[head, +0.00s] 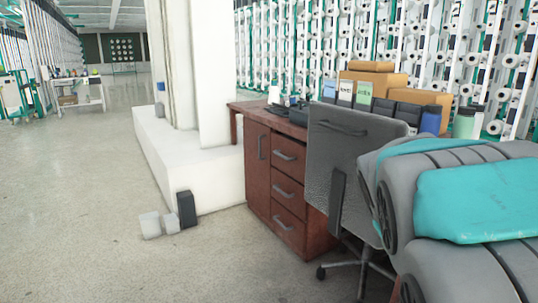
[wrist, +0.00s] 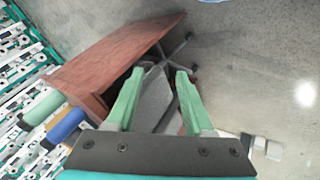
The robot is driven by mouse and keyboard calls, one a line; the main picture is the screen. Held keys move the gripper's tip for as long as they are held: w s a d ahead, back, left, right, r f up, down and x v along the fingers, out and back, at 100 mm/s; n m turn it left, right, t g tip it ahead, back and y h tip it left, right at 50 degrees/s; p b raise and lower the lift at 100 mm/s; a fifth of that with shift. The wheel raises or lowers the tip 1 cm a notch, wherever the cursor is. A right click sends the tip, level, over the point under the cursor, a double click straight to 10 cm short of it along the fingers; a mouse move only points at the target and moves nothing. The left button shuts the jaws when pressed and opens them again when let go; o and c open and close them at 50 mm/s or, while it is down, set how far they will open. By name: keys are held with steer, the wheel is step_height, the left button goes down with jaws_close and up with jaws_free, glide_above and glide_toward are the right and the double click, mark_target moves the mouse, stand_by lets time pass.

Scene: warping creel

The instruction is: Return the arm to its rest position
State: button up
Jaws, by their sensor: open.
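My gripper (wrist: 160,72) shows in the wrist view with its two green fingers spread apart and nothing between them. Beyond the fingers, the grey office chair (wrist: 154,98) shows in the gap, some way off. In the head view, my arm (head: 475,200), grey with turquoise panels, fills the lower right, folded close to the camera. It hides part of the desk's right side and the chair. The gripper itself is not visible in the head view.
A brown desk (head: 258,178) with drawers stands behind the chair (head: 350,150), bearing boxes (head: 375,82) and a blue cylinder (head: 430,120). A white pillar (head: 210,75) on a plinth stands left of it. Small blocks (head: 160,223) lie by the plinth. Floor at left is clear.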

steer(key=s+a+f+g+y, duration=0.1)
steer(key=s+a+f, duration=0.3)
steer(key=s, duration=0.6)
steer(key=s+a+f+m+g+y, duration=0.1)
steer(key=s+a, duration=0.4)
steer(key=s, duration=0.5)
steer(key=s+a+f+m+g+y, duration=0.1)
steer(key=s+a+f+g+y, duration=0.2)
steer(key=s, duration=0.8)
step_height(320, 180, down, 4)
steer(key=shift+a+r+g, duration=0.15)
steer(key=shift+a+g, duration=0.8)
steer(key=shift+g, duration=0.15)
steer(key=shift+c, duration=0.2)
